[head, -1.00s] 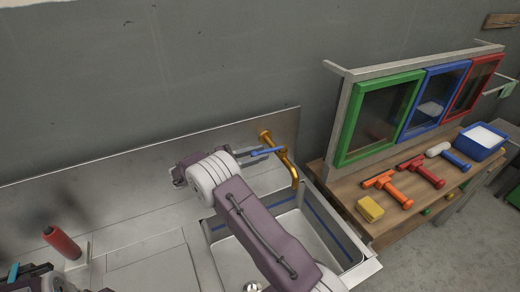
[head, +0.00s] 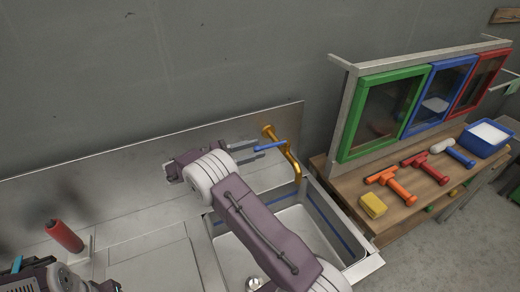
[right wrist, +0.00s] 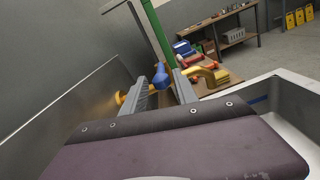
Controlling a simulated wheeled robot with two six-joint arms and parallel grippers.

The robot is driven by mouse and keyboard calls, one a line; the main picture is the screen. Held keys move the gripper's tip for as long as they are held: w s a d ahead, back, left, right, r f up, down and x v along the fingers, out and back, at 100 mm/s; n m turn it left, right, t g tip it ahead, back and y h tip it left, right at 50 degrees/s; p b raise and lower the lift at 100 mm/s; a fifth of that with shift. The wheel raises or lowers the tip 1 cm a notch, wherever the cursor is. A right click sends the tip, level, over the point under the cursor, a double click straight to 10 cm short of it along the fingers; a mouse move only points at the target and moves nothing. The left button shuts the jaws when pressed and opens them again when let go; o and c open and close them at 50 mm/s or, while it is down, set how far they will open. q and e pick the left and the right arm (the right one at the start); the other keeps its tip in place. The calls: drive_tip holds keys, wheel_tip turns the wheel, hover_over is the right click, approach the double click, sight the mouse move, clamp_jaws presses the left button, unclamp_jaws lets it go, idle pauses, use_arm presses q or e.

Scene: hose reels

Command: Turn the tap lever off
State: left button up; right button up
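The brass tap (head: 294,165) rises at the back of the sink (head: 327,215), against the steel splashback. Its blue lever (head: 270,146) points left, towards my right gripper. My right gripper (head: 254,150) is open, with its fingers reaching right to the lever's end. In the right wrist view the blue lever (right wrist: 161,76) shows between the two fingertips of this gripper (right wrist: 161,82), with gaps on both sides. The brass spout (right wrist: 207,74) is beyond the right finger. Part of my left arm shows at the bottom left of the head view; whether its gripper is open cannot be seen.
A red cylinder (head: 64,236) stands on the steel counter (head: 150,243) at left. Right of the sink, a wooden bench (head: 345,190) holds a yellow sponge (head: 373,205), squeegees and a blue tub (head: 483,138). Framed panes stand behind them. The wall is close behind the tap.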

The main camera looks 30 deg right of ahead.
drive_tip(key=w+a, duration=0.1)
drive_tip(key=a, duration=0.5)
drive_tip(key=shift+a+b, duration=0.3)
drive_tip(key=shift+b, duration=0.15)
